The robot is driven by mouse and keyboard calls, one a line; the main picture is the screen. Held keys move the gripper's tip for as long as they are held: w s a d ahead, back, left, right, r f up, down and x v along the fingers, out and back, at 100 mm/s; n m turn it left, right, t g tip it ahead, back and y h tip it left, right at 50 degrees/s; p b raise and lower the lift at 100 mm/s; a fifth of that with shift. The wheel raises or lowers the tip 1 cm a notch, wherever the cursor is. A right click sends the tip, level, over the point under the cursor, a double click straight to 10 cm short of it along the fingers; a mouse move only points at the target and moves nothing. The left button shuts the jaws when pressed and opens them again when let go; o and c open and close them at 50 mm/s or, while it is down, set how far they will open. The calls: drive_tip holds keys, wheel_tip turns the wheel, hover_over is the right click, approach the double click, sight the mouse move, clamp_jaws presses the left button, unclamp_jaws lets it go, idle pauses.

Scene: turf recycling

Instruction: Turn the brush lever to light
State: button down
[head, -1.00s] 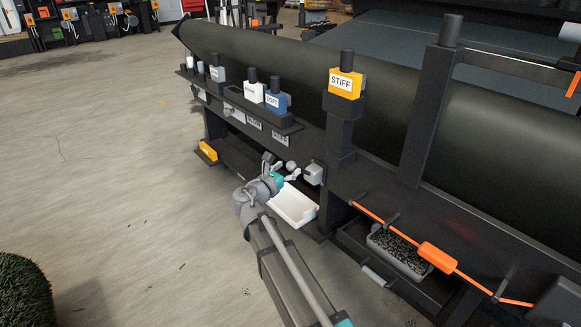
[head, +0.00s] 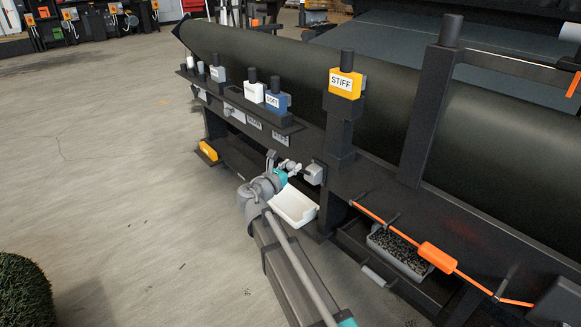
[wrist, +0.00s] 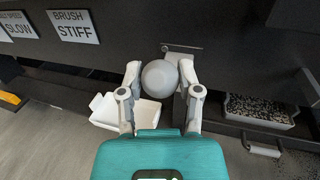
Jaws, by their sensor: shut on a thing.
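The brush lever's round grey knob (wrist: 160,78) sits between the fingers of my gripper (wrist: 160,85) in the wrist view. The fingers are shut on it from both sides. A sign reading BRUSH STIFF (wrist: 74,26) is on the dark panel at the upper left of the knob. The knob is mostly hidden by the fingers there.
A white tray (head: 293,207) lies below my gripper. To its right is a bin of dark granules (head: 398,252) and an orange bar (head: 438,257). A yellow STIFF block (head: 345,82) stands above on a post. Open floor lies at the left.

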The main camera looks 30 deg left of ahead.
drive_tip(key=f+b, duration=0.1)
drive_tip(key=s+f+b, duration=0.1)
drive_tip(key=s+a+f+b, duration=0.1)
drive_tip(key=f+b, duration=0.1)
idle(0.5)
drive_tip(key=shift+c, duration=1.4)
unclamp_jaws()
drive_tip(key=shift+s, duration=0.15)
drive_tip(key=s+a, duration=0.1)
drive_tip(key=s, duration=1)
drive_tip(key=shift+s+a, duration=0.15)
drive_tip(key=shift+s, duration=0.2)
